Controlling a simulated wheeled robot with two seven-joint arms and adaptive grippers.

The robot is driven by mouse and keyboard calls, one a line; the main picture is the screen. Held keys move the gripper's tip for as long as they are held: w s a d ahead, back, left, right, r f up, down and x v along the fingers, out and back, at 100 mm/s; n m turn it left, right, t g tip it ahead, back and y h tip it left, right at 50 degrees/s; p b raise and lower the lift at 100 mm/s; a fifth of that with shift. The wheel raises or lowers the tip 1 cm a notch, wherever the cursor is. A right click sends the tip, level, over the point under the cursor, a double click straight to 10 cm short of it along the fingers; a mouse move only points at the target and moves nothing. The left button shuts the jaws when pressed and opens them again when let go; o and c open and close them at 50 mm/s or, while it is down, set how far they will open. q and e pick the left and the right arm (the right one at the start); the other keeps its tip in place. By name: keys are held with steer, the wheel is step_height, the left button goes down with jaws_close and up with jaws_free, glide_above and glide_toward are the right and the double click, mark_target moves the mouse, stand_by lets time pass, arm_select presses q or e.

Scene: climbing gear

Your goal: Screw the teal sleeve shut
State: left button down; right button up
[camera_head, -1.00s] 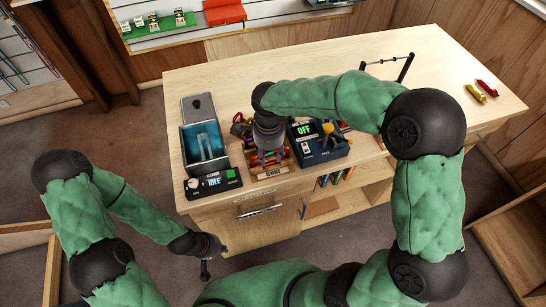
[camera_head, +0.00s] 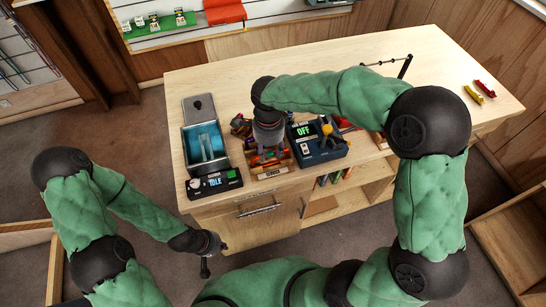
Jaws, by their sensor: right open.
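My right gripper (camera_head: 268,150) points down over the far part of a wooden service tray (camera_head: 268,173) on the bench. It is open. Small red, orange and purple pieces of gear lie in the tray, partly hidden by the gripper. I cannot make out the teal sleeve; it is too small or behind the gripper. My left gripper (camera_head: 206,262) hangs low in front of the bench at the left, away from the gear. Its fingers are too small to tell open from shut.
Left of the tray stands an open blue-lined box (camera_head: 189,141) with a panel reading "IDLE". Right of it is a dark device (camera_head: 320,153) reading "OFF" with a yellow part. A black rack (camera_head: 405,66) stands at the back.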

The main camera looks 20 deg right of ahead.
steer(key=shift+s, duration=1.2)
stand_by(0.5)
steer(key=shift+f+b, duration=0.3)
steer(key=shift+b, duration=0.05)
steer(key=shift+f+b, duration=0.85)
steer(key=shift+f, duration=0.25)
steer(key=shift+w, duration=0.1)
steer(key=shift+w, duration=1.1)
steer(key=shift+r+p, duration=1.15)
steer(key=shift+r, duration=0.3)
